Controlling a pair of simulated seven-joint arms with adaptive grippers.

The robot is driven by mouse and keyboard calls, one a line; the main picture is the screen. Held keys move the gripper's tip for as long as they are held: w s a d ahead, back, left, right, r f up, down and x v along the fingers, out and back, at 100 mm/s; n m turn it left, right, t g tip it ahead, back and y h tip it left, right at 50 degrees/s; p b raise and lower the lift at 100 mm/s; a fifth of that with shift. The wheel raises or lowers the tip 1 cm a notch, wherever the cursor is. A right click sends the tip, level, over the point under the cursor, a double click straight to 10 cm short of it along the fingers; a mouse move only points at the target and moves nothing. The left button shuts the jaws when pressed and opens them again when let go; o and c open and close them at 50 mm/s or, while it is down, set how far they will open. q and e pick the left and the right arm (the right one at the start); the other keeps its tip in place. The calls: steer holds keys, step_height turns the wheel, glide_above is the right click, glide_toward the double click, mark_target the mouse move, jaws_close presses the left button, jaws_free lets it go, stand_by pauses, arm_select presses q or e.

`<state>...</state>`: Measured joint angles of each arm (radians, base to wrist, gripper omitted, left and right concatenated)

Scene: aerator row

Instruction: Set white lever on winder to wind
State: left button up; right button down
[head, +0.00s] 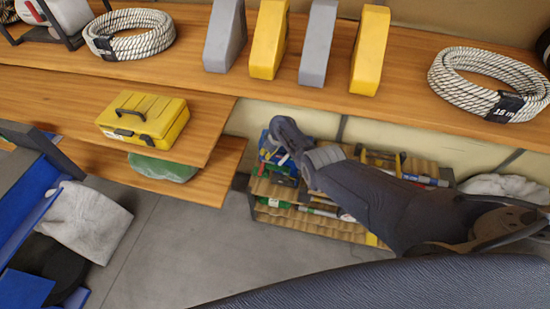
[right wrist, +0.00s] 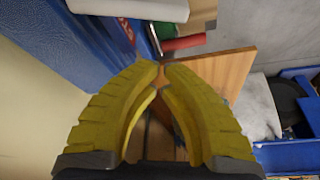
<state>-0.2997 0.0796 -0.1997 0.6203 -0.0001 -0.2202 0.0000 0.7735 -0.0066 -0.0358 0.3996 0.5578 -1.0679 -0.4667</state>
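I cannot make out a winder or a white lever in either view. My right gripper (right wrist: 163,70) shows in the right wrist view. Its two yellow ribbed fingers bow apart near the base and come together at the tips, with nothing visible between them. A brown wooden board edge lies beyond the tips. I cannot pick out either gripper in the head view.
In the head view, a wooden shelf (head: 190,81) bears rope coils (head: 128,36) and several grey and yellow wedges (head: 268,40). A yellow toolbox (head: 143,119) sits on a lower shelf. A tool crate (head: 310,222) is partly covered by a long dark shape. Grey floor is clear at lower middle.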

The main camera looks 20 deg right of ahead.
mark_target(284, 159)
steer(key=shift+s+d, duration=0.6)
steer(key=shift+s, duration=0.2)
steer(key=shift+s+d, duration=0.6)
steer(key=shift+s, duration=0.15)
steer(key=shift+s+d, duration=0.1)
steer(key=shift+d, duration=0.05)
